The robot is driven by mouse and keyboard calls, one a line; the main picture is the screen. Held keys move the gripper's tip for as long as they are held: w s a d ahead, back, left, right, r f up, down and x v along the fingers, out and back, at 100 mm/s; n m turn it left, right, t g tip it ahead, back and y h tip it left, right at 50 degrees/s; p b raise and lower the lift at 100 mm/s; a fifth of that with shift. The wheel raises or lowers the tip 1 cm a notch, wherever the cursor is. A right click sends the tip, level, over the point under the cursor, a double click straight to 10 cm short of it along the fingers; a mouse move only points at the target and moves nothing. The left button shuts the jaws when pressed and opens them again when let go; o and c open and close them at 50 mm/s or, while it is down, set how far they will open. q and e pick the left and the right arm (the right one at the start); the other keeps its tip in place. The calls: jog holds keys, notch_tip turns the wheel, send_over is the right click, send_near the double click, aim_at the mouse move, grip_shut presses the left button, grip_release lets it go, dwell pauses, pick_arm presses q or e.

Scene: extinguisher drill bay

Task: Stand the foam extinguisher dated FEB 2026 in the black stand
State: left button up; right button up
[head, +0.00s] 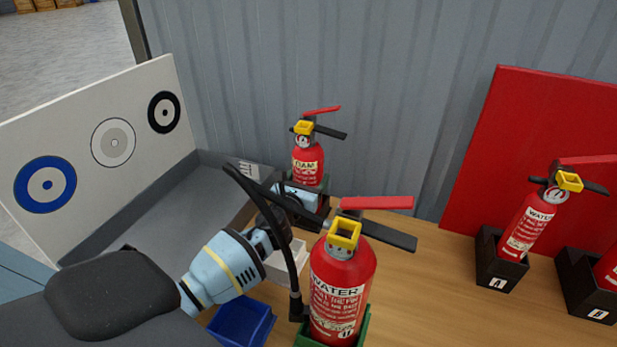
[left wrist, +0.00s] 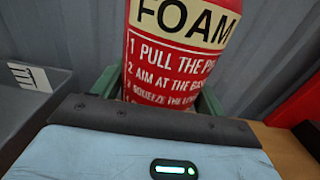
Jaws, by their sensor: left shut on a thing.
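A red foam extinguisher (head: 307,164) with a yellow collar and FOAM label stands upright at the back of the table in the head view. It fills the upper middle of the left wrist view (left wrist: 180,50). My left gripper (head: 305,190) is shut on its lower body, with dark green fingers on both sides in the left wrist view. No date is readable. My right gripper is not in view.
A water extinguisher (head: 340,285) stands in a green stand (head: 362,335) in front. A white stand (head: 288,265) and blue stand (head: 240,325) are near my left arm. Another water extinguisher (head: 530,228) is at right by a red panel (head: 530,120). A grey tray (head: 150,215) lies left.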

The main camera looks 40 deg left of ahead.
pick_arm(q)
jog(key=shift+w+r, duration=0.1)
jog(key=shift+r, duration=0.4)
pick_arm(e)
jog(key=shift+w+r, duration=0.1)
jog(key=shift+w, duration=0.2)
pick_arm(q)
jog(key=o, duration=1.5)
jog(key=shift+c, duration=0.2)
jog(key=shift+o, duration=0.4)
jog(key=shift+s+f, duration=0.2)
jog(key=shift+f, duration=0.5)
jog(key=shift+r, duration=0.15)
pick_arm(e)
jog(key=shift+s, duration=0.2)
pick_arm(q)
jog(key=shift+s+d, duration=0.1)
jog(key=shift+s, duration=0.15)
jog(key=v, duration=0.7)
jog(key=shift+r+p, duration=0.3)
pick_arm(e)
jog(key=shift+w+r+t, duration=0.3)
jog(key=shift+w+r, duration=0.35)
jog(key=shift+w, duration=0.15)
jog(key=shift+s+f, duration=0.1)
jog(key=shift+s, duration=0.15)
